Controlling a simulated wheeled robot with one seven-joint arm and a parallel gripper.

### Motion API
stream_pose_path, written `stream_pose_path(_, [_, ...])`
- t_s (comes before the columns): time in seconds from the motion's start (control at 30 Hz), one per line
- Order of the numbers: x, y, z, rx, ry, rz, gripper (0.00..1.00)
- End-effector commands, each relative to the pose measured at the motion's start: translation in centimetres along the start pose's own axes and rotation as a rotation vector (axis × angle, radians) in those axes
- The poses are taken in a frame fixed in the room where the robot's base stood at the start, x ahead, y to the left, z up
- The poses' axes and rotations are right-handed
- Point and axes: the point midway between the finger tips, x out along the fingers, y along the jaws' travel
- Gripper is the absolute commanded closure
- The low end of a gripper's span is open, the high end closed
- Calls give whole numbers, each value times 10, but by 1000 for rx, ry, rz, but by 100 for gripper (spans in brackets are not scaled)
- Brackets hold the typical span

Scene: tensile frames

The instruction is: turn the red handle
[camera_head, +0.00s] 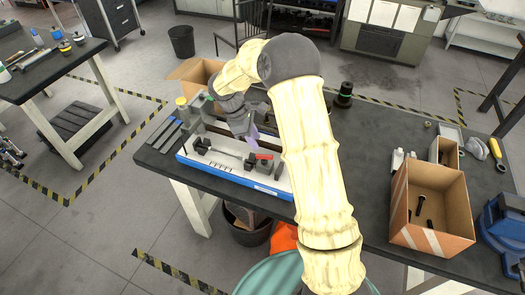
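The red handle (264,156) is a small red piece on the tensile frame (222,184), a device with a white bed and a blue front edge lying on the dark table. Dark clamps and a thin rod sit on the bed to the left of the handle. My arm reaches over the table, and my gripper (252,136) points down at the frame, just above and left of the red handle. A small purple patch shows at its tip. The fingers are too small and partly hidden, so I cannot tell whether they are open or touch anything.
An open cardboard box (443,212) with dark bolts stands on the table (365,150) at the right. White bottles (397,160), a smaller box (444,152) and a blue vice (506,220) are near it. A dark cylinder (345,94) stands behind my arm. The table between is clear.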

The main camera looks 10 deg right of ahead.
Motion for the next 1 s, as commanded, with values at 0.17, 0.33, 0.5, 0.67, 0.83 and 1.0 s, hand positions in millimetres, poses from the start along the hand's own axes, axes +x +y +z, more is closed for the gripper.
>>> stream_pose_path(0.17, [33, -1, 1, -1, -2, -4, 68])
stream_pose_path(0.33, [59, -1, 0, -1, -1, -3, 68])
stream_pose_path(0.5, [72, -1, 0, -1, 0, -1, 68])
stream_pose_path(0.67, [74, 0, 0, 0, 0, 0, 68])
stream_pose_path(0.83, [74, 0, 0, 0, 0, 0, 78])
stream_pose_path(1.0, [74, 0, 0, 0, 0, 0, 100])
